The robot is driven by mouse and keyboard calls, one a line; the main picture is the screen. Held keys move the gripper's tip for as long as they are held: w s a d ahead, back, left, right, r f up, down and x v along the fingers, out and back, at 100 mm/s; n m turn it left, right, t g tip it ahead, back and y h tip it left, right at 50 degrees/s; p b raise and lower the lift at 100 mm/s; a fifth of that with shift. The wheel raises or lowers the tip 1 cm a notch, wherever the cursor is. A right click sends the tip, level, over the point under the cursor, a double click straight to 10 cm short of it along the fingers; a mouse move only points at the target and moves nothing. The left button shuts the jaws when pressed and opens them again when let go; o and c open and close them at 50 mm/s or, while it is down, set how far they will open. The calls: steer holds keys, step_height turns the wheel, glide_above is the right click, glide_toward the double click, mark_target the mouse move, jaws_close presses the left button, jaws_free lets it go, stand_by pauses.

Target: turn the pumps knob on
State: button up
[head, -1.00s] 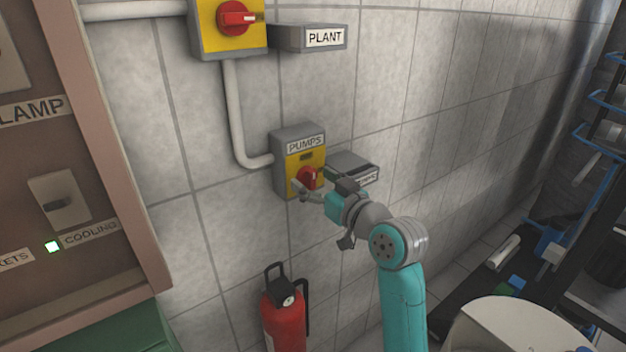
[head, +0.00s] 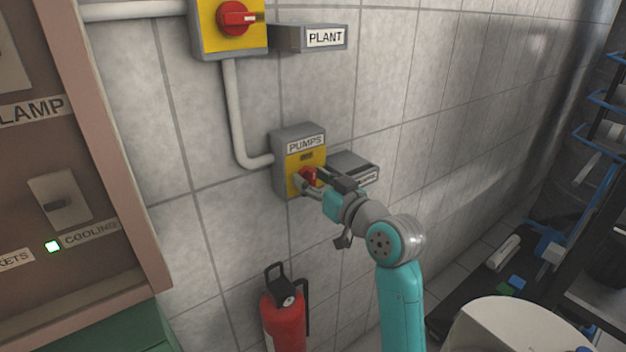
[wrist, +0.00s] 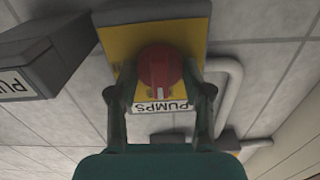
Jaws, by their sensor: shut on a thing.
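The pumps knob (head: 307,176) is red and sits on the yellow face of the grey PUMPS box (head: 281,170) on the tiled wall. In the wrist view the knob (wrist: 160,68) is between the two fingers of my gripper (wrist: 162,95), with a finger at each side. My gripper (head: 308,185) is shut on the knob. The fingers partly cover the knob in the head view, so its exact angle is hard to tell. The PUMPS label (wrist: 157,107) reads upside down in the wrist view.
A grey box (head: 352,167) juts from the wall right of the knob, close to my gripper. Above are the red PLANT knob (head: 236,18) and its label (head: 325,37). A red fire extinguisher (head: 284,320) stands below. A cabinet panel (head: 100,170) is at left.

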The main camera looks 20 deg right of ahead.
steer(key=m, duration=0.4)
steer(key=shift+m, duration=0.3)
steer(key=m, duration=0.4)
steer(key=shift+d+f+m, duration=0.1)
steer(key=shift+m, duration=0.2)
steer(key=m, duration=0.4)
steer(key=shift+f+m, duration=0.1)
steer(key=shift+m, duration=1.9)
steer(key=o, duration=1.1)
steer(key=shift+o, duration=0.2)
steer(key=v, duration=1.2)
